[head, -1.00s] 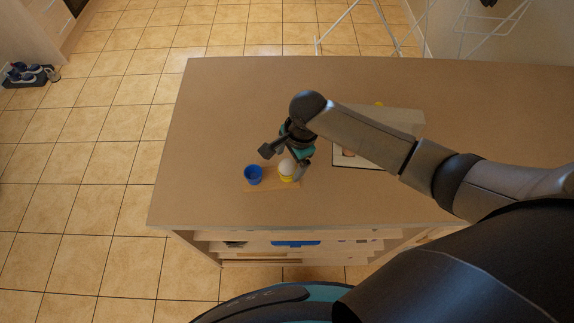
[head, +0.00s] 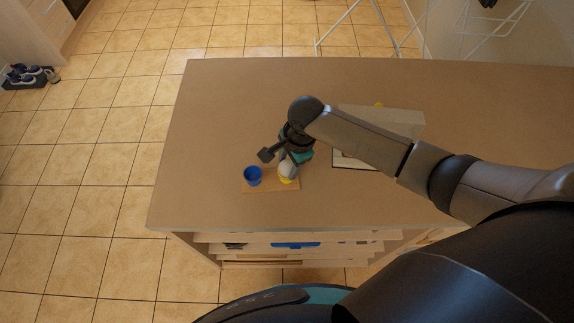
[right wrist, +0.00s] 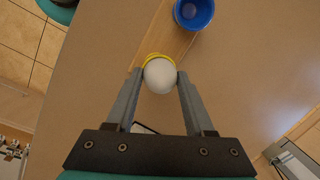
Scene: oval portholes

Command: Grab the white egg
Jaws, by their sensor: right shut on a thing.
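The white egg (right wrist: 160,76) sits in a yellow cup (right wrist: 155,57), with its top showing above the rim. In the head view the egg (head: 287,167) and the yellow cup (head: 286,179) are at the right part of a small wooden board (head: 268,188). My right gripper (right wrist: 160,77) is shut on the egg, with one finger on each side of it. In the head view the right gripper (head: 290,165) partly covers the egg. My left gripper is not in view.
A blue cup (head: 253,176) stands on the board to the left of the egg; it also shows in the right wrist view (right wrist: 194,14). A pale box (head: 382,121) lies behind my right forearm. The left part of the counter (head: 220,120) is clear.

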